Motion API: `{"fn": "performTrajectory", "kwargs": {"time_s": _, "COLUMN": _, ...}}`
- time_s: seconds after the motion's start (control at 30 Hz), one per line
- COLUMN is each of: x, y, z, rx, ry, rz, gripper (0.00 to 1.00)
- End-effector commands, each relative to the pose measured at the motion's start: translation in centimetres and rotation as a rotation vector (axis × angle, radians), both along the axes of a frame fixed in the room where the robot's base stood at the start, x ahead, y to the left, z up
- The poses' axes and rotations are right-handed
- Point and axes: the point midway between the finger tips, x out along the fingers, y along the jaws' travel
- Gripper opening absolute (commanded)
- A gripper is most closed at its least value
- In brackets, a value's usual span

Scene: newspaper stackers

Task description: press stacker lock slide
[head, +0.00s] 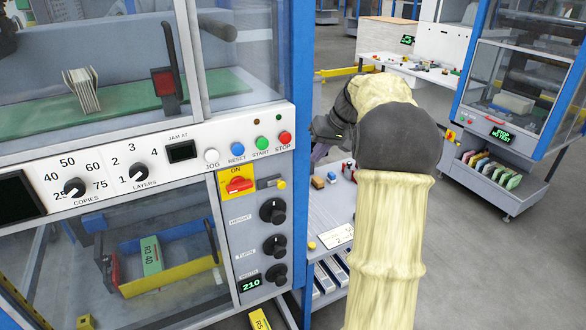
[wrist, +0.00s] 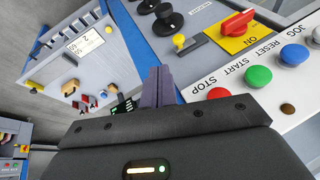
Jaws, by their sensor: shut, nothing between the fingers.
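The lock slide, a small yellow knob on a grey plate (head: 281,184), sits right of the red rotary switch (head: 239,185) on its yellow ON plate, below the button row of the stacker panel. In the wrist view the slide's yellow knob (wrist: 179,41) stands on its dark grey plate, with the red switch (wrist: 236,23) to its right. My gripper (wrist: 158,72) is shut and empty, its purple-grey fingers pointing up the picture just below the slide, apart from it as far as I can tell. In the head view my arm mostly hides the gripper.
The blue (head: 237,149), green (head: 262,143) and red (head: 285,138) buttons line the panel above the slide; the red STOP button (wrist: 218,94) is close to my fingers. Black knobs (head: 272,211) sit below. A grey side table (head: 330,205) with small parts stands right of the stacker.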

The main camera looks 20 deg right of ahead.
Motion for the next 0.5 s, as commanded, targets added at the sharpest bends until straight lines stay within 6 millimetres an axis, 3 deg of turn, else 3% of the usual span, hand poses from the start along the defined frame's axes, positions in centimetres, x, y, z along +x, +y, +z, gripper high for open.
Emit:
{"fn": "performTrajectory", "kwargs": {"time_s": 0.13, "x": 0.33, "y": -1.55, "z": 1.58, "rx": 0.014, "ry": -0.027, "rz": 0.011, "gripper": 0.0}}
{"fn": "performTrajectory", "kwargs": {"time_s": 0.5, "x": 0.39, "y": -1.49, "z": 1.42, "rx": 0.015, "ry": -0.027, "rz": 0.011, "gripper": 0.0}}
